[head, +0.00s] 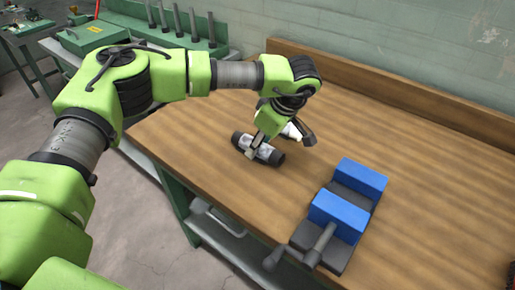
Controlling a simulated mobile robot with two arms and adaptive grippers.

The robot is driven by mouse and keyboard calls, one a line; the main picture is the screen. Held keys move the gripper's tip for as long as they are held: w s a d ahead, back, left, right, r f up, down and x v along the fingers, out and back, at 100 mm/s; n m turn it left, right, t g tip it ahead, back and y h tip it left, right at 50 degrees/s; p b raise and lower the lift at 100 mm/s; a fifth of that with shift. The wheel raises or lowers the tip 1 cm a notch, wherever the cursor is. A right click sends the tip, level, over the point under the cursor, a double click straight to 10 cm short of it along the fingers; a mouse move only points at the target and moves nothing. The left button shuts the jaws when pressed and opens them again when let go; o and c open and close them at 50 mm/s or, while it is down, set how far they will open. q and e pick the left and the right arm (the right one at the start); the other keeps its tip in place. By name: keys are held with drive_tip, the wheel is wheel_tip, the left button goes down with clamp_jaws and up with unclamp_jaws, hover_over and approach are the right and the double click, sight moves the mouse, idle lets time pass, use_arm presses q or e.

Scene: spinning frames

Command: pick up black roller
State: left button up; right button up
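The black roller (274,156) lies on the wooden workbench (215,137), left of the blue vise. It has dark ends and a lighter grey middle. My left gripper (281,143) comes down over the bench just right of the roller, its fingers spread apart. One finger crosses in front of the roller's middle and hides part of it; I cannot tell whether it touches. The other finger is to the right, away from the roller. A small white part shows between the fingers, unclear what it is. My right gripper is out of view.
A blue vise (345,205) with a grey screw handle stands at the bench's front edge. A wooden backboard (400,95) runs along the wall. A green bench with upright dark rods (178,22) stands behind. The bench's right side is mostly clear.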

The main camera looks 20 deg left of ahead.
use_arm(q)
drive_tip(key=c, duration=0.6)
drive_tip(key=shift+c, duration=0.2)
